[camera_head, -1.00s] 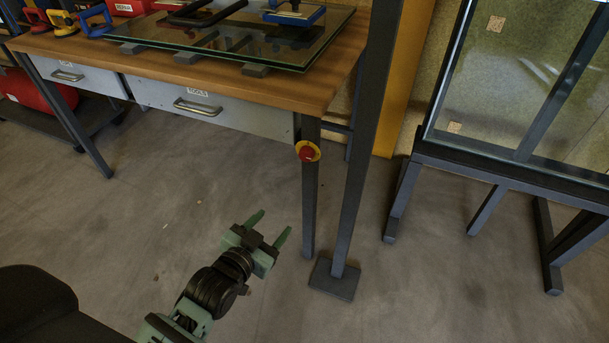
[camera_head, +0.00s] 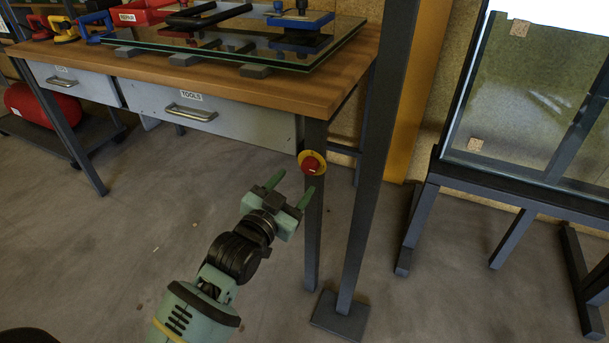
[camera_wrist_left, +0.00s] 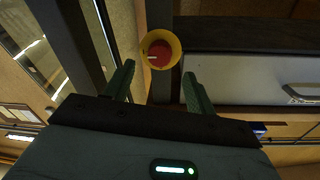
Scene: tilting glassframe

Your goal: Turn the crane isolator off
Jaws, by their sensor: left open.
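The crane isolator (camera_head: 311,163) is a red rotary knob on a round yellow plate, fixed on the dark front leg of the workbench just below its corner. My left gripper (camera_head: 291,186) is open and empty, just below and to the left of the isolator, its fingers pointing toward it and apart from it. In the left wrist view the isolator (camera_wrist_left: 160,50) shows beyond and between the two green fingertips (camera_wrist_left: 160,78), with a small pale mark at the left of its red knob. My right gripper is not in view.
The wooden workbench (camera_head: 330,92) has a glass sheet (camera_head: 150,42) on top and a TOOLS drawer (camera_head: 205,115). A dark upright post (camera_head: 372,170) stands right of the leg on a foot plate. A glass frame stand (camera_head: 520,192) is at right. The floor at lower left is mostly clear.

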